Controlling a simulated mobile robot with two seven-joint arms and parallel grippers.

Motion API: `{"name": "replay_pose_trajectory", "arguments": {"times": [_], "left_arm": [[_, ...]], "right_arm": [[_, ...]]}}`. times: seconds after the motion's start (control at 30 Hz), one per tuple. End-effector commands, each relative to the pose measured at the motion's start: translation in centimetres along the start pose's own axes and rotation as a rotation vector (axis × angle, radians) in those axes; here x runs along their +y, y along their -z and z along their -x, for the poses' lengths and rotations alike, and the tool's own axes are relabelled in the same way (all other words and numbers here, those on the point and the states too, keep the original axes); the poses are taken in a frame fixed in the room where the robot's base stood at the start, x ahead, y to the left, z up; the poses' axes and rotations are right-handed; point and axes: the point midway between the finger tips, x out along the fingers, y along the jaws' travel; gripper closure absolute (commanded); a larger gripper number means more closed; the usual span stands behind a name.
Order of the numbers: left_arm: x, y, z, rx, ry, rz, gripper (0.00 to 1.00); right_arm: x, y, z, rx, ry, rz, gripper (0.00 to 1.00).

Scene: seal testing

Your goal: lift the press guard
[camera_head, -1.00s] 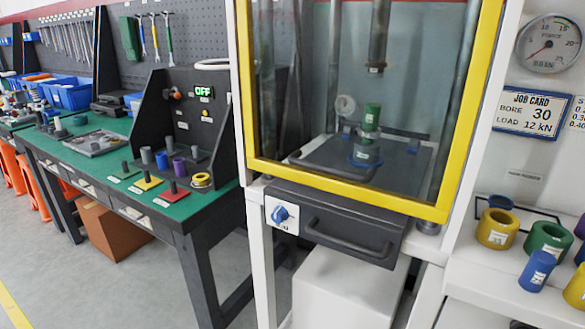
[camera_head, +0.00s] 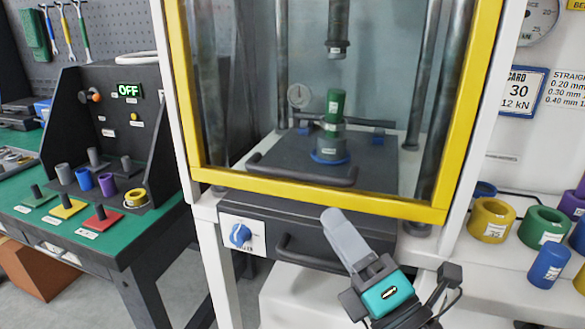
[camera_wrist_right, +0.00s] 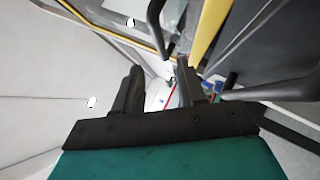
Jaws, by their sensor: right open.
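The press guard (camera_head: 330,202) is a clear panel in a yellow frame across the front of the press, and it is down. A dark bar handle (camera_head: 300,178) shows just above its bottom rail; I cannot tell whether it is on the panel or behind it. My right gripper (camera_head: 336,222) is in front of the press, its fingertips near the bottom rail, overlapping the dark front below it. In the right wrist view its two fingers (camera_wrist_right: 157,70) are apart with nothing held. A yellow bar (camera_wrist_right: 210,28) shows beyond them. My left gripper is not in view.
Behind the guard, a green piece (camera_head: 335,103) stands on a grey part on the dark plate. Below are a blue knob (camera_head: 240,234) and a drawer-like handle (camera_head: 305,262). Coloured rings (camera_head: 491,220) stand on the right shelf; a green-topped bench (camera_head: 85,238) is at left.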

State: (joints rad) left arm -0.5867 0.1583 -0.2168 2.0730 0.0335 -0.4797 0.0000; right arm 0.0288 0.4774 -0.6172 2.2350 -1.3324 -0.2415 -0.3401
Motion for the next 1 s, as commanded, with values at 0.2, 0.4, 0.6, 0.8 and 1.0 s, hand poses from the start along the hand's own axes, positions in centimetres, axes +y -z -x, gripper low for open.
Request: {"name": "replay_pose_trajectory", "arguments": {"times": [0.2,0.4,0.6,0.8,1.0], "left_arm": [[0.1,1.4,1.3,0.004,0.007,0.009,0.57],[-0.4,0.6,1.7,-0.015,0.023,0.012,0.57],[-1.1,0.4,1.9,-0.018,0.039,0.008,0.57],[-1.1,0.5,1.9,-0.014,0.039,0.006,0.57],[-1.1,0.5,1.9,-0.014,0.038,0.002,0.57]], "right_arm": [[0.5,-0.3,-4.7,-0.002,-0.002,0.000,0.60],[0.3,-0.2,-8.3,-0.001,-0.002,0.000,0.60],[0.1,-0.1,-10.3,-0.001,0.000,-0.002,0.60],[0.0,0.0,-10.7,-0.001,0.001,-0.002,0.60],[0.0,0.0,-10.7,-0.001,0.001,-0.002,0.63]]}}
